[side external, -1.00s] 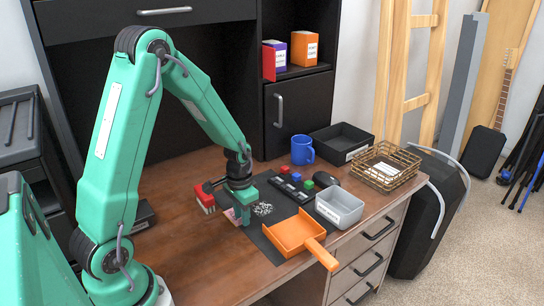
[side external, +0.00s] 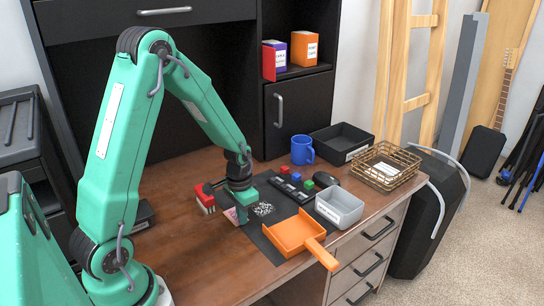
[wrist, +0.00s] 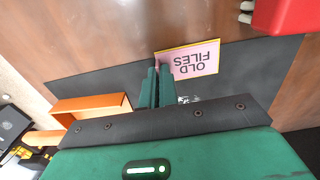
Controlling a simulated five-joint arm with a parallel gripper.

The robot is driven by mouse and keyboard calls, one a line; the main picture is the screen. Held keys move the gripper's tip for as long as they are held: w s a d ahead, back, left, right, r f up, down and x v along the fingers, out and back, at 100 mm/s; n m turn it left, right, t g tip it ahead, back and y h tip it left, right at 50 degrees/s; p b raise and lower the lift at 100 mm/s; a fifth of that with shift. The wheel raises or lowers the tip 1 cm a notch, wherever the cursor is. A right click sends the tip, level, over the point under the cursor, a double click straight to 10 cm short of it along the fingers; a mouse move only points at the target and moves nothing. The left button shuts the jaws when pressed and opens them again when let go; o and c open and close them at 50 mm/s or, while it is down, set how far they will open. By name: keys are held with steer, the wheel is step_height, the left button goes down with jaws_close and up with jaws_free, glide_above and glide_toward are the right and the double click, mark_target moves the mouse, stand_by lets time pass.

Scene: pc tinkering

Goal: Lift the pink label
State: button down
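The pink label (wrist: 192,62) has a yellow border and reads "OLD FILES", upside down in the wrist view. In the side view it is a small pink patch (side external: 231,215) beside my gripper (side external: 240,217), partly hidden by it. In the wrist view my gripper (wrist: 158,70) has its two green fingers close together at the label's left edge. A narrow pinkish strip of that edge shows between the fingertips, so they look shut on it. Whether the label is clear of the surface is hard to tell.
A dark mat (side external: 265,242) lies under the work, with an orange dustpan (side external: 296,233) and grey bin (side external: 340,206) to the right. White scraps (side external: 263,209) lie beside my gripper. A red brush (side external: 205,196) is close on the left. A blue mug (side external: 302,150) stands behind.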

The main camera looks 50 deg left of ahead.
steer(key=shift+d+r, duration=0.25)
steer(key=shift+r, duration=0.65)
steer(key=shift+d+r, duration=0.25)
steer(key=shift+r, duration=0.6)
stand_by(1.3)
steer(key=shift+r, duration=0.1)
steer(key=shift+r, duration=2.4)
